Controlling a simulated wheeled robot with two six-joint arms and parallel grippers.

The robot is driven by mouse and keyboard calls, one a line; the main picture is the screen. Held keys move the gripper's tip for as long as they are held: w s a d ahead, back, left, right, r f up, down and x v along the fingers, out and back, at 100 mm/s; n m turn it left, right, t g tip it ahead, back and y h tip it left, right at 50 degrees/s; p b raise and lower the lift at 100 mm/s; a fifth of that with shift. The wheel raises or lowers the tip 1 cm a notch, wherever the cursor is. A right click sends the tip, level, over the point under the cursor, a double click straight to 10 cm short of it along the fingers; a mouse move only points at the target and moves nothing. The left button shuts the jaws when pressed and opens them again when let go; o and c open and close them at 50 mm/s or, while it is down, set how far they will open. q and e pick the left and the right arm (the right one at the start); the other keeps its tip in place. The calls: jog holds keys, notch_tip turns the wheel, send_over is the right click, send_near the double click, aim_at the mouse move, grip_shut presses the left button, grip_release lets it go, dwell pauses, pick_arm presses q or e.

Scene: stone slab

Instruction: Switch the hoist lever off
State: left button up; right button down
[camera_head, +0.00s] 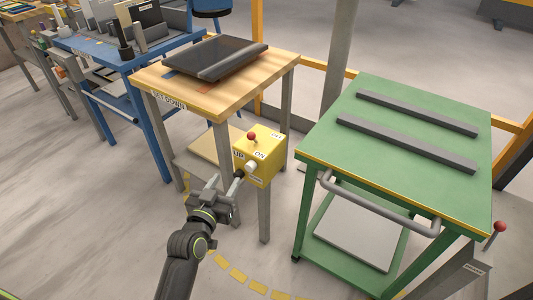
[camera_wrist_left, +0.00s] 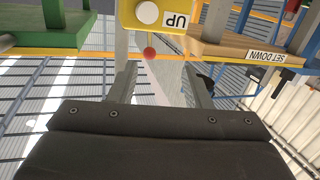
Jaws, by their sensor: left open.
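A yellow control box (camera_head: 258,160) is fixed at the front right corner of the wooden table. A lever with a red ball knob (camera_head: 252,136) stands up from its top, beside the ON and OFF labels; I cannot tell which setting it is in. The front has a white button (camera_head: 251,167) and an UP label. My left gripper (camera_head: 228,188) is open and empty, just in front of and below the box. In the left wrist view the red knob (camera_wrist_left: 150,53) shows beyond the gap between the open fingers (camera_wrist_left: 162,85), apart from them. My right gripper is out of view.
A dark slab (camera_head: 215,58) lies on the wooden SET DOWN table (camera_head: 190,100). A green cart (camera_head: 400,165) with two grey bars stands to the right. Another red-knobbed lever (camera_head: 500,227) is at the far right. A blue bench (camera_head: 95,45) stands at upper left.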

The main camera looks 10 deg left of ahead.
pick_arm(q)
notch_tip(320, 180, up, 3)
jog(key=d+t, duration=0.1)
send_near(250, 138)
jog(key=w, duration=0.3)
jog(key=shift+h, duration=0.3)
jog(key=w, duration=0.7)
jog(key=shift+w+d+f, duration=0.1)
jog(key=shift+w+d, duration=0.1)
jog(key=shift+d, duration=0.1)
jog(key=shift+w, duration=0.4)
jog(key=shift+c, duration=0.6)
jog(key=c, duration=0.7)
jog(key=shift+c, duration=0.5)
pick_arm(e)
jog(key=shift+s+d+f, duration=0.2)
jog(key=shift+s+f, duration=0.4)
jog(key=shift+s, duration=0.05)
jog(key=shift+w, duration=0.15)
